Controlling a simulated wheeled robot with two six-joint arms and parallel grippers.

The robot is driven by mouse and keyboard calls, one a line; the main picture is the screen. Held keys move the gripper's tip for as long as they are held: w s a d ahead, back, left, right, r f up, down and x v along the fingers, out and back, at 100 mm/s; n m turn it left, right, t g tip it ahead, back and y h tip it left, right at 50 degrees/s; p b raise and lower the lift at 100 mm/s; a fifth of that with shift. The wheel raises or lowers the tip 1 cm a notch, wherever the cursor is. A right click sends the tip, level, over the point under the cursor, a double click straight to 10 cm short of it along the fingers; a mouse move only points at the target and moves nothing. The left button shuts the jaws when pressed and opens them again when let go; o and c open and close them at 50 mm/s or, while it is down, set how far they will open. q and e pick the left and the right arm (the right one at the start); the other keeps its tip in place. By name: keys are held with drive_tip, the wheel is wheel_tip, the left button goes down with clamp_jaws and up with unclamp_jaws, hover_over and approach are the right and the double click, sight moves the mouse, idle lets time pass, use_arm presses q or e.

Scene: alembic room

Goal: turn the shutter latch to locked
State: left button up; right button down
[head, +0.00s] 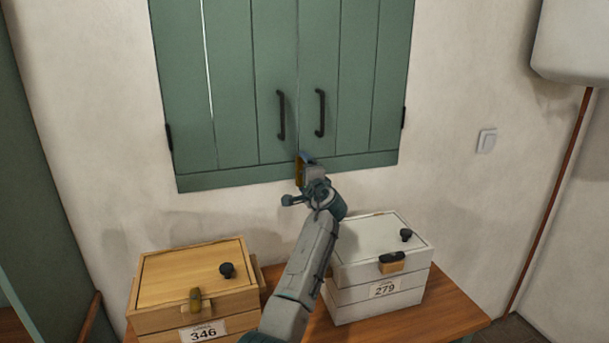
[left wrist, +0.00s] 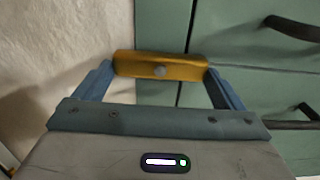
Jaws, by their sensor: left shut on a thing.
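The green shutters (head: 230,90) hang closed on the wall in the head view, with two dark handles near their middle seam. The brass shutter latch (head: 299,171) sits low at that seam, mostly hidden behind my left gripper (head: 306,162). In the left wrist view the latch (left wrist: 160,66) is a brass bar with a grey pivot at its centre, lying roughly level across the picture. The blue fingers of my left gripper (left wrist: 165,88) stand at its two ends and are shut on it. My right gripper is in neither view.
Below the shutters, a wooden table (head: 450,318) bears a light wooden box (head: 160,275) marked 346 and a white box (head: 350,290) marked 279. A light switch (head: 487,140) is on the wall to the right. A white tank-like body (head: 575,40) hangs at upper right.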

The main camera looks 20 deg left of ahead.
use_arm(q)
drive_tip(key=o, duration=0.6)
drive_tip(key=shift+o, duration=0.5)
drive_tip(key=shift+d, duration=0.1)
drive_tip(key=b+v, duration=0.3)
drive_tip(key=v, duration=0.7)
drive_tip(key=shift+s+d, duration=0.25)
drive_tip(key=shift+s, duration=0.1)
